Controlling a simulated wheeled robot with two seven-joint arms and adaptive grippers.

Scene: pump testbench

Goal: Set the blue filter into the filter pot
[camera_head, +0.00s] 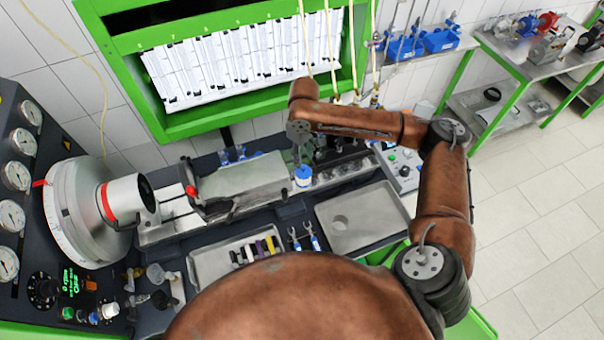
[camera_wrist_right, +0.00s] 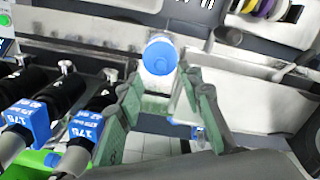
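The blue filter (camera_head: 303,173) shows just below my right gripper (camera_head: 301,160) at the back of the bench, in front of the green-framed rack. In the right wrist view, the filter (camera_wrist_right: 160,56) has a round blue end towards the camera and a pale body behind it. The green fingers of my right gripper (camera_wrist_right: 164,75) stand apart, with the filter at or just beyond their tips. I cannot tell whether they touch it. I cannot clearly make out the filter pot. My left gripper is not in view.
A grey metal block (camera_head: 245,183) lies left of the filter. A metal tray (camera_head: 362,222) is at right, and another tray (camera_head: 208,268) holds coloured parts in front. Black fittings with blue labels (camera_wrist_right: 85,125) stand left of my fingers in the wrist view.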

